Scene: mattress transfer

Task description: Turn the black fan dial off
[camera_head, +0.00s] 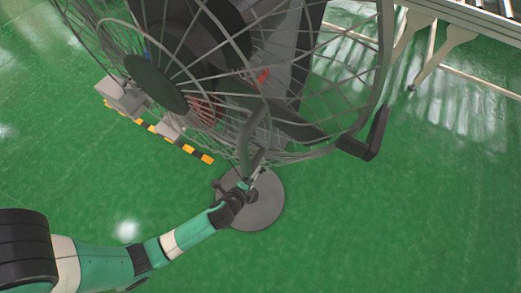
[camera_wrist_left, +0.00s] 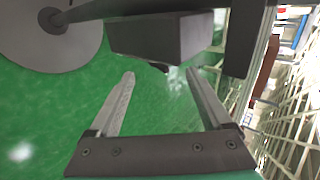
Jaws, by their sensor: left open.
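A large fan with a grey wire cage (camera_head: 215,62) and a dark hub (camera_head: 155,83) fills the upper part of the head view. Its round grey base (camera_head: 268,208) is on the floor. My left gripper (camera_head: 252,158) is raised beside the lower part of the cage, above the base. In the left wrist view the same gripper (camera_wrist_left: 160,76) is open and empty, with a dark grey box-like housing of the fan (camera_wrist_left: 178,38) just beyond the fingertips. A small dark piece shows at the housing's lower edge; I cannot tell if it is the dial. My right gripper is not in view.
A yellow-and-black striped strip (camera_head: 188,148) lies on the green floor left of the fan. A light rack or table (camera_head: 440,50) stands at the upper right. The floor in front and to the right is clear.

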